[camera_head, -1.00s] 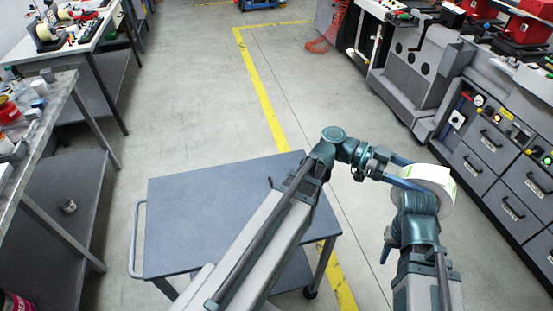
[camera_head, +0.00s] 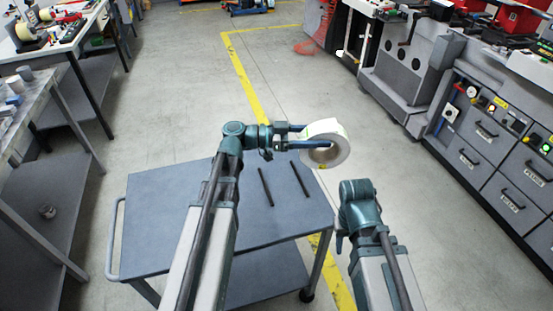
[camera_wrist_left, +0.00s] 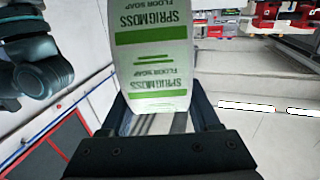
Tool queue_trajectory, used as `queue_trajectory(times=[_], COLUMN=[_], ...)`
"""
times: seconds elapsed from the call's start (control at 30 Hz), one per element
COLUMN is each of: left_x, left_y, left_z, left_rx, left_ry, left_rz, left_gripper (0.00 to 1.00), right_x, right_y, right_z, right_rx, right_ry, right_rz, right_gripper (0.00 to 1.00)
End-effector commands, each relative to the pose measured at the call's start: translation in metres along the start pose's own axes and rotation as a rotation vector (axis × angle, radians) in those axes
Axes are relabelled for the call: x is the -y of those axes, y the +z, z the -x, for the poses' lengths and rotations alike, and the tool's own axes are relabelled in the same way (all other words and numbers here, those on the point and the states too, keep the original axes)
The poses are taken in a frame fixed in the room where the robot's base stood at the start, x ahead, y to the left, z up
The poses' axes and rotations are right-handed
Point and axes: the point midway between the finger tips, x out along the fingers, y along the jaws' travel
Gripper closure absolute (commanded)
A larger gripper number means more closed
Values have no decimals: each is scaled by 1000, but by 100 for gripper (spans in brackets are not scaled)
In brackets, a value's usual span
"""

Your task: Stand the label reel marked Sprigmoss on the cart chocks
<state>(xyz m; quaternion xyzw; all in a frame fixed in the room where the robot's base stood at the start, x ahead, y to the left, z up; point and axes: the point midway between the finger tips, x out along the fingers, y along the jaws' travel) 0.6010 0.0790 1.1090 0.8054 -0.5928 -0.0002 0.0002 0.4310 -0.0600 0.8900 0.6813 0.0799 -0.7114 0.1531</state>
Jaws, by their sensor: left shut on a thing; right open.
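The white label reel (camera_head: 333,151), with a wide round core hole, is held upright in the air by my left gripper (camera_head: 306,138). In the left wrist view the reel (camera_wrist_left: 152,62) shows green bands and the words "SPRIGMOSS FLOOR SOAP" between the two fingers (camera_wrist_left: 160,108). The grey cart (camera_head: 160,215) stands below, and two dark parallel bars, the chocks (camera_head: 266,187) (camera_head: 300,178), lie on its top with a gap between them. The reel is above and beyond the cart's far right corner, apart from the chocks. My right gripper (camera_head: 341,240) is empty, partly hidden by its own arm.
A grey cabinet with drawers (camera_head: 478,158) and machines stand along the right. Workbenches (camera_head: 62,95) line the left. A yellow floor line (camera_head: 250,85) runs past the cart. The cart top around the chocks is bare, and the floor beyond it is open.

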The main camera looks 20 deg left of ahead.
Motion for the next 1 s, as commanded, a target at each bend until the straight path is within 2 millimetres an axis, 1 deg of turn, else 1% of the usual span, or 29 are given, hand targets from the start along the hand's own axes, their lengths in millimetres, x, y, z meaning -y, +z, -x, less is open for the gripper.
queue_trajectory(times=[0.03, 0.1, 0.2, 0.33, 0.5, 0.6, 0.83, 1.0], left_x=[18, 35, 57, 78, 92, 95, 96, 96], left_y=[30, 48, 70, 91, 105, 107, 106, 111], left_z=[14, 32, 55, 81, 100, 105, 106, 106], left_rx=[-2, -2, -2, -2, -2, -2, -2, -2], left_ry=[-42, -94, -161, -229, -279, -291, -294, -293], left_rz=[0, 0, 0, 0, 0, 0, 0, 0], left_gripper=[100, 100, 100, 100, 100, 100, 100, 100], right_x=[3, 5, 7, 9, 10, 10, 10, 11], right_y=[-2, -3, -4, -5, -6, -6, -6, -6], right_z=[-30, -48, -70, -91, -104, -106, -106, -111], right_rx=[0, 0, 0, 0, 0, 0, 0, 0], right_ry=[0, 0, 0, 0, 0, 0, 0, 0], right_rz=[0, 0, 0, 0, 0, 0, 0, 0], right_gripper=[57, 57, 57, 57, 57, 57, 57, 57])
